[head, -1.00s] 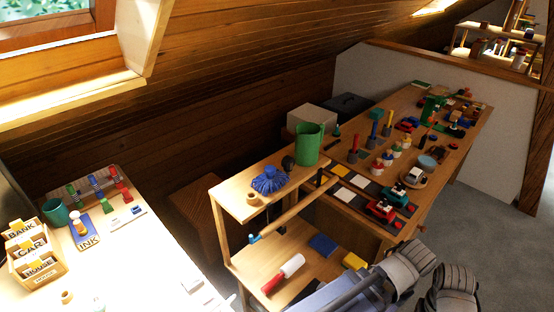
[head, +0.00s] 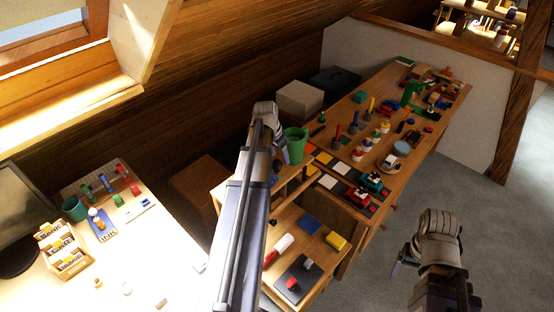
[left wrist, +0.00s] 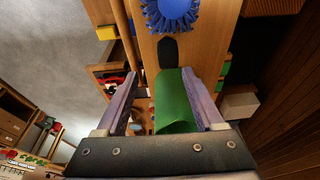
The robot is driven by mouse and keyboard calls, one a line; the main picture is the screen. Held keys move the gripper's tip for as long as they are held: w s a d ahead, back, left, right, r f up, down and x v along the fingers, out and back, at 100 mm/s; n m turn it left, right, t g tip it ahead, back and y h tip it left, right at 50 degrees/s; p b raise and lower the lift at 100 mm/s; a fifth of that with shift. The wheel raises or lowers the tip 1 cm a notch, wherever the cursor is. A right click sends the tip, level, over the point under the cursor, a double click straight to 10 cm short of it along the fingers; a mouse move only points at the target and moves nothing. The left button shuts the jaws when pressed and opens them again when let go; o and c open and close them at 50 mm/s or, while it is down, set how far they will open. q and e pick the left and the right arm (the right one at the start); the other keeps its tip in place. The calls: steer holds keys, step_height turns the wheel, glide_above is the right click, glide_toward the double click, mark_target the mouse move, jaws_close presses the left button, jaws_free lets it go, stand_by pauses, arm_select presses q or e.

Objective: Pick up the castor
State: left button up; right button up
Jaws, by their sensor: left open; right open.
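In the left wrist view a small dark rounded thing (left wrist: 168,53), which may be the castor, stands on the wooden shelf top between a blue ruffled thing (left wrist: 170,12) and a green cup (left wrist: 175,105). My left gripper (left wrist: 160,73) is open and empty above the shelf. Its fingertips point toward the dark thing, and the green cup shows between its fingers; contact cannot be told. In the head view my left arm hides most of the shelf top, and the green cup (head: 296,145) shows just right of it. My right gripper (head: 404,258) is open and empty over the floor.
A long bench (head: 395,135) behind carries several toys and tools. The lower shelf holds a blue block (head: 307,224), a yellow block (head: 336,241) and a dark board with red pieces. A bright desk (head: 135,265) stands at left. Grey floor is free at right.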

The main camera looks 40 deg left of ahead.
mark_target(278, 165)
arm_select(q)
steer(key=shift+a, duration=0.25)
steer(key=shift+b+x, duration=1.3)
steer(key=b+x, duration=0.5)
steer(key=shift+s+a+f, duration=0.25)
steer(key=shift+s+a, duration=0.05)
steer(key=shift+a, duration=0.1)
steer(key=shift+r, duration=0.1)
jaws_close()
